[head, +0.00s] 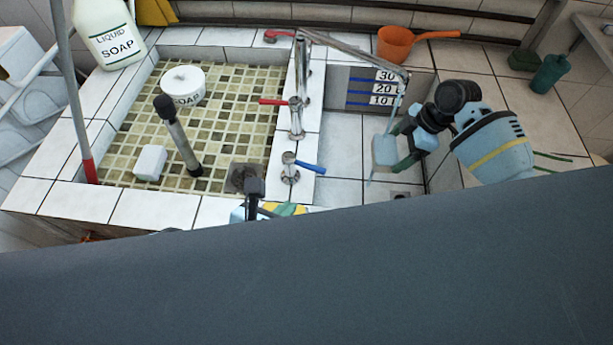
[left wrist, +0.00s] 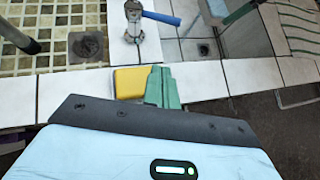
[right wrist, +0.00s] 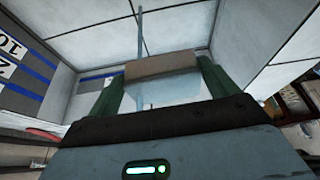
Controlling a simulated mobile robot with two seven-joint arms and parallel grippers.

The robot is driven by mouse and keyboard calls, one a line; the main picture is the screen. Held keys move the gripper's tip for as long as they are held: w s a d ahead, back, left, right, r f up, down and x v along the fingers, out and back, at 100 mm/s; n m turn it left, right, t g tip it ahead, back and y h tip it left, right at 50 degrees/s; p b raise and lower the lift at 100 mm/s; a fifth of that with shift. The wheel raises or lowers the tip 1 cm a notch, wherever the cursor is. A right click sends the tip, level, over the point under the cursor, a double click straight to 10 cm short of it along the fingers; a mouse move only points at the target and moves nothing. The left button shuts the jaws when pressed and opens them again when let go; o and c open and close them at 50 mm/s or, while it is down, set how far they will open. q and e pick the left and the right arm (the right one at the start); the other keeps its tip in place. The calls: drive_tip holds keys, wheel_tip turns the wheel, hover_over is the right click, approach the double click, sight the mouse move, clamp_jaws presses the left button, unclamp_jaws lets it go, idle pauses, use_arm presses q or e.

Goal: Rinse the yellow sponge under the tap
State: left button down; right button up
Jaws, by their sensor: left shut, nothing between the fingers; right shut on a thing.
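A yellow block (left wrist: 131,82), looking like the yellow sponge, lies on the white tiled ledge in the left wrist view, beside my left gripper (left wrist: 163,82). That gripper's green fingers are shut and empty; I cannot tell whether they touch the block. In the head view my left gripper (head: 290,209) is partly hidden by a dark foreground shape. My right gripper (head: 403,150) is shut on a pale blue block (head: 384,150) under the tap (head: 352,52). In the right wrist view the block (right wrist: 160,92) has a brownish edge. A thin pale water stream (right wrist: 140,32) comes down to it.
The tiled basin (head: 225,120) holds a soap pot (head: 183,85), a white block (head: 150,162) and a dark-topped post (head: 178,135). An orange dipper (head: 395,46) stands behind the tap.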

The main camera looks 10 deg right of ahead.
sight(316, 171)
use_arm(q)
drive_tip(key=x, duration=0.7)
drive_tip(key=shift+w+f, duration=0.15)
drive_tip(key=shift+f, duration=0.05)
drive_tip(key=shift+w+d+r, duration=0.25)
drive_tip(key=shift+w+d, duration=0.45)
drive_tip(key=shift+w, duration=0.35)
drive_tip(key=shift+w+d+r, duration=0.15)
drive_tip(key=shift+w+d, duration=0.25)
drive_tip(key=shift+w, duration=0.25)
drive_tip(key=shift+w+d+n+t+y, duration=0.35)
drive_tip(key=shift+d+n+t+y, duration=0.25)
drive_tip(key=shift+n+y, duration=0.4)
drive_tip(key=shift+w+d+n, duration=0.3)
drive_tip(key=shift+d, duration=0.05)
